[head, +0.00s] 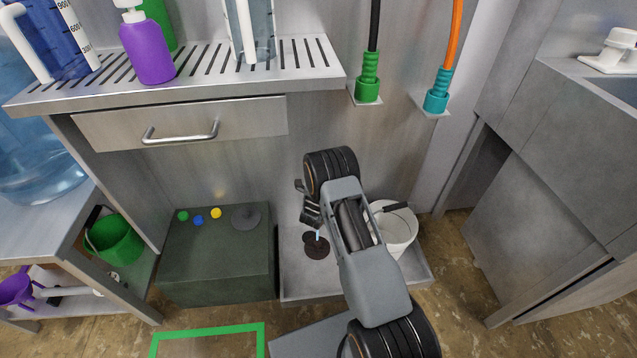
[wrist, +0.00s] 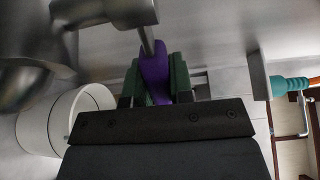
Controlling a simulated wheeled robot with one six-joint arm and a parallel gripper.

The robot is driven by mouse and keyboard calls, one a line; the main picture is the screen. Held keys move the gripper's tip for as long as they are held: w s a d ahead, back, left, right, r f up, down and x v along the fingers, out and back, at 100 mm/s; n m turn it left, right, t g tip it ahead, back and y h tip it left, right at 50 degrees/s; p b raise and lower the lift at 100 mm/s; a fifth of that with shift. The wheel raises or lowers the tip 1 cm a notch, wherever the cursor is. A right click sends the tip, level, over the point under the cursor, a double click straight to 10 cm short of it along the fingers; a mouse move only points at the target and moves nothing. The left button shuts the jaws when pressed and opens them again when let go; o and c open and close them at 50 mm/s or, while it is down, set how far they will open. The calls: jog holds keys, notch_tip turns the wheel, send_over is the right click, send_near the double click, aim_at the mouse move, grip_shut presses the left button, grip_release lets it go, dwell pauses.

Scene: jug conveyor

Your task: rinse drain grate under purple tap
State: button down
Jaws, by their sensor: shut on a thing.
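In the wrist view my gripper (wrist: 155,85) is shut on a purple piece (wrist: 154,72), which looks like the handle of the purple tap, between its green finger pads. A grey metal stem meets this piece from above. In the head view my gripper (head: 311,212) is low by the wall above the floor basin, and my arm hides most of the tap. A dark round grate (head: 317,248) lies in the basin (head: 300,285) below my gripper. A short pale blue streak (head: 318,235), looking like water, shows just above the grate. Another dark round shape partly overlaps it.
A white bucket (head: 397,230) stands in the basin right of my arm; it also shows in the wrist view (wrist: 62,118). A dark green box (head: 215,262) with coloured knobs stands left of the basin. Hoses with green (head: 368,78) and teal (head: 438,92) connectors hang above.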

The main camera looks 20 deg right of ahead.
jog(key=shift+s+d+f+h, duration=0.1)
jog(key=shift+s+h, duration=0.15)
jog(key=shift+h, duration=0.05)
jog(key=c, duration=1.2)
grip_release()
jog(key=shift+d, duration=0.15)
jog(key=shift+c, duration=0.2)
jog(key=shift+o, duration=1.2)
jog(key=shift+w+a, duration=0.15)
jog(key=shift+a, duration=0.1)
jog(key=shift+a, duration=0.1)
jog(key=p+v, duration=0.2)
jog(key=v, duration=1.1)
jog(key=shift+s+a+r+p, duration=0.25)
jog(key=shift+s+a+p, duration=0.05)
jog(key=shift+p, duration=0.05)
